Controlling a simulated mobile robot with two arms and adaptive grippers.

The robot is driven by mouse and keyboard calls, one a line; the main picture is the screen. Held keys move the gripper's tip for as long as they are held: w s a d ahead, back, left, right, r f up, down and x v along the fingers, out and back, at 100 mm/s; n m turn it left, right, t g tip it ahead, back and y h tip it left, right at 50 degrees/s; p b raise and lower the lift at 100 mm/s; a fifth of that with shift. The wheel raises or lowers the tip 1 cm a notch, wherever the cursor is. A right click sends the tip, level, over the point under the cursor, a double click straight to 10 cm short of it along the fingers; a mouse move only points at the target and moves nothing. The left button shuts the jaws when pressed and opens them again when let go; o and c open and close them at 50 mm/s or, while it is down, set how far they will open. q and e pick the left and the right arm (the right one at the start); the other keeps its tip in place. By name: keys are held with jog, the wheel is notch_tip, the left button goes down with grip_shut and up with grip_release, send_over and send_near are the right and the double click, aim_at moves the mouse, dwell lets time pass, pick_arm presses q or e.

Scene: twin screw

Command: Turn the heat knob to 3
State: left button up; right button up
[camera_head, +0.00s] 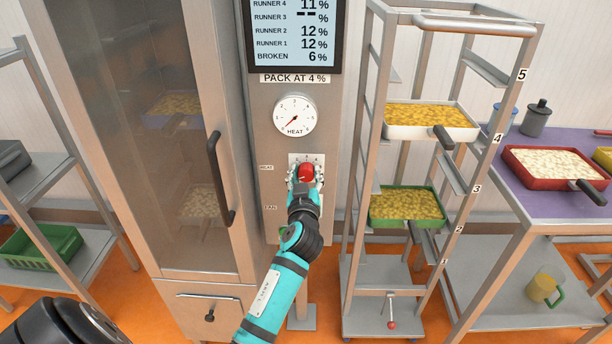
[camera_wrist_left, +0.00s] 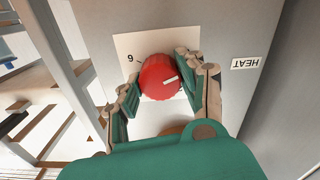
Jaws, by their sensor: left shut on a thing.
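The red heat knob (camera_head: 306,171) sits on a white plate on the steel control panel, below the round HEAT dial (camera_head: 295,116). The dial's red needle points to the lower left, at the low end. My left gripper (camera_head: 305,178) is shut on the knob, one finger on each side. In the left wrist view the knob (camera_wrist_left: 160,77) shows between the fingers (camera_wrist_left: 161,85), with its white mark pointing right. That view is turned over, so one numeral on the plate looks like an upside-down 6. The other numerals are mostly hidden. My right gripper is not in view.
A glass-doored cabinet with a dark handle (camera_head: 221,180) stands left of the panel. A rack (camera_head: 352,180) holding a white tray (camera_head: 395,132) and a green tray (camera_head: 410,224) of yellow pieces stands close on the right. A screen (camera_head: 293,35) hangs above the dial.

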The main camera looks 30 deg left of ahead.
pick_arm(q)
jog(key=m, duration=0.2)
jog(key=shift+m, duration=0.4)
jog(key=m, duration=0.3)
jog(key=shift+r+m+p, duration=0.1)
jog(key=shift+m+p, duration=0.2)
jog(key=shift+p, duration=0.1)
jog(key=m+p, duration=0.1)
jog(key=m, duration=0.4)
jog(key=m+p, duration=0.2)
jog(key=m, duration=0.3)
jog(key=shift+m, duration=0.4)
jog(key=m+p, duration=0.1)
jog(key=m, duration=0.2)
jog(key=shift+m+p, duration=0.3)
jog(key=shift+m, duration=0.7)
